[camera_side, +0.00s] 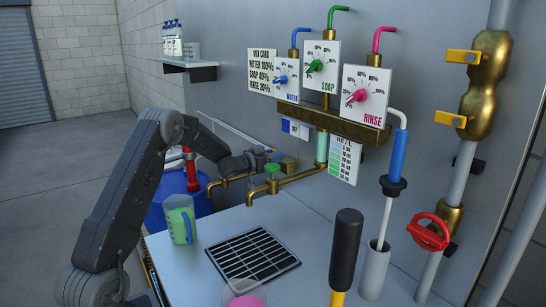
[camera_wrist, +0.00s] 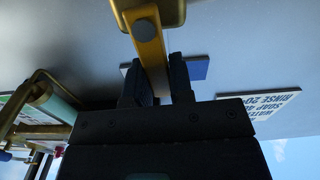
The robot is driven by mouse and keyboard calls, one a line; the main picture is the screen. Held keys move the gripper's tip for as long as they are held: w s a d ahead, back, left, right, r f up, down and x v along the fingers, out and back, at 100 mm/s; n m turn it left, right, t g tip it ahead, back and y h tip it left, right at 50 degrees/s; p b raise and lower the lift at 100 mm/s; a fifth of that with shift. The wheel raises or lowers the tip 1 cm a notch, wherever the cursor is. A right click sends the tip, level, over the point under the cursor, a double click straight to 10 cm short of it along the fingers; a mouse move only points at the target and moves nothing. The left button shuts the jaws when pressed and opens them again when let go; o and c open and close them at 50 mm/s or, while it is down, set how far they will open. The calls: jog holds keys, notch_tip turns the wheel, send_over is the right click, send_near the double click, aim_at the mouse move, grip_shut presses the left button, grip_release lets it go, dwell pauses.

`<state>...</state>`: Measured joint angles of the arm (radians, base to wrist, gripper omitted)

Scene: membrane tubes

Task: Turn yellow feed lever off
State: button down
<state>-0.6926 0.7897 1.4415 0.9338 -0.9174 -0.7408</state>
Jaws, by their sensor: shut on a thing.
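In the wrist view, my gripper (camera_wrist: 160,88) is shut on a yellow lever (camera_wrist: 148,48). The lever runs up from between the dark fingers to a grey round bolt on a brass valve body (camera_wrist: 160,10) at the top edge. In the side view, my gripper (camera_side: 262,160) reaches in from the left, close to the wall behind the brass taps. The held lever is hard to make out there. The fingers cover its lower end.
Two other yellow levers (camera_side: 463,57) sit on a brass valve at right. Brass spouts (camera_side: 290,181) and a green knob (camera_side: 272,170) lie near my gripper. A green cup (camera_side: 180,218), drain grate (camera_side: 253,254) and black-handled tool (camera_side: 345,248) occupy the counter.

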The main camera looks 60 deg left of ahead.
jog(key=shift+d+m, duration=0.15)
jog(key=shift+m, duration=0.15)
jog(key=c, duration=1)
grip_release()
jog(key=s, duration=1.3)
jog(key=shift+s, duration=0.4)
